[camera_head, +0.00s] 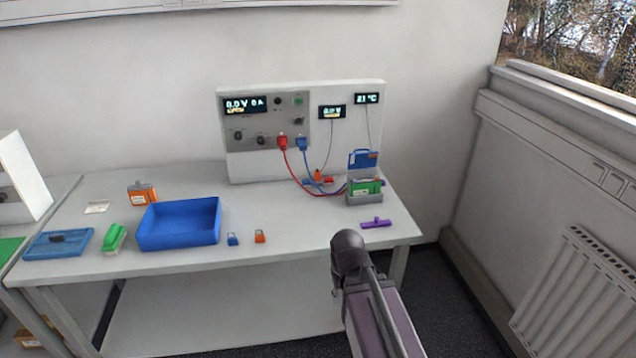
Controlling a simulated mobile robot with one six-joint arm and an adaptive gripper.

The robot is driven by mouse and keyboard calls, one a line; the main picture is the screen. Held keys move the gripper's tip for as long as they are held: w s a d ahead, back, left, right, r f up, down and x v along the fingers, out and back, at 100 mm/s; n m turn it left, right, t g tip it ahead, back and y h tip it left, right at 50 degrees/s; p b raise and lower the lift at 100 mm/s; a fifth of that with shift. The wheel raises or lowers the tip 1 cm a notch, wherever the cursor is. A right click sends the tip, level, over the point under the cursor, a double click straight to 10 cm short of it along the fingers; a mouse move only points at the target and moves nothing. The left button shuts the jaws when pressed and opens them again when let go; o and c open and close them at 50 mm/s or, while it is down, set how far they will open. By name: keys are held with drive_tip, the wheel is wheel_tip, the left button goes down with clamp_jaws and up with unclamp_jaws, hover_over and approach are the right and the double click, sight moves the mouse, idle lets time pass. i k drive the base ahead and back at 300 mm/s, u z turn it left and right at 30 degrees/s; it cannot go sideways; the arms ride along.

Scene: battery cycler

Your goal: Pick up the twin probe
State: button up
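A small orange piece (317,175) at the end of the thin cable from the voltage display (332,111) stands on the bench, in front of the cycler's panel; it looks like the twin probe, but it is too small to make out its tips. Small red and blue pieces lie close around it. My arm (372,310) rises from the bottom of the picture, right of centre, in front of the bench's front edge. Its dark rounded joint shows, but no gripper fingers can be seen. The probe is well apart from the visible part of my arm.
Red and blue leads run from the cycler (250,165) to a holder (364,199) with a green battery, right of the probe. A purple piece (376,222) lies in front of it. A blue tray (180,240) stands left. The bench's (290,215) middle is mostly clear.

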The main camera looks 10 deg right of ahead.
sight(317, 179)
drive_tip(key=z, duration=0.25)
drive_tip(key=i, duration=1.1)
drive_tip(key=u, duration=0.25)
